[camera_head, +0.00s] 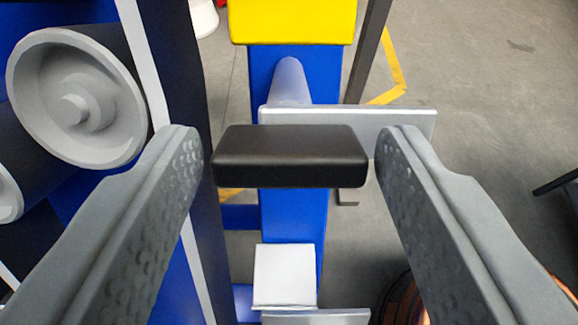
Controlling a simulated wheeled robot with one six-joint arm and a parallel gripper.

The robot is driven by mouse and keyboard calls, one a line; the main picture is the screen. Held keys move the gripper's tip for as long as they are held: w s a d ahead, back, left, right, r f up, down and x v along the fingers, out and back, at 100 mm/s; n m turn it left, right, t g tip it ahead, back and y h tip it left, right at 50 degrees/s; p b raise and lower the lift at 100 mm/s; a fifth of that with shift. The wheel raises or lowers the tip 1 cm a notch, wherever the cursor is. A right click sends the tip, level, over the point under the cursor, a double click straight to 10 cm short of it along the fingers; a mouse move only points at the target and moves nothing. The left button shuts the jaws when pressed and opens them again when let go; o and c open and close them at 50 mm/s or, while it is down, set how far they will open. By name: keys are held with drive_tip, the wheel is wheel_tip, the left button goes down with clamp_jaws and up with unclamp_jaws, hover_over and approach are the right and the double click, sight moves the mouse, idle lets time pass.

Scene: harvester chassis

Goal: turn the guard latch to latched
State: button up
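The guard latch shows in the head camera view as a black bar-shaped handle (290,156), lying level across the picture in front of a pale metal plate (405,121). A grey rounded pivot (289,82) shows behind it on a blue upright post (296,215). My gripper (288,150) is open, with one finger to the left of the black handle and one to the right. The left fingertip is very near the handle's left end; the right fingertip is close to its right end. I cannot tell whether either touches.
A yellow block (293,20) tops the post. Grey rollers (77,98) and a dark frame with a white edge stand close on the left. A white block (284,276) sits lower on the post. Open concrete floor (480,90) lies to the right.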

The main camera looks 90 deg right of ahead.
drive_tip(key=c, duration=0.6)
drive_tip(key=shift+c, duration=0.2)
drive_tip(key=shift+n, duration=0.3)
drive_tip(key=n+t, duration=0.1)
drive_tip(key=n, duration=0.5)
drive_tip(key=shift+n, duration=0.3)
drive_tip(key=n, duration=0.5)
drive_tip(key=shift+n+t+y, duration=0.3)
drive_tip(key=shift+y, duration=0.1)
drive_tip(key=n, duration=0.5)
drive_tip(key=shift+n+y, duration=0.4)
drive_tip(key=o, duration=1)
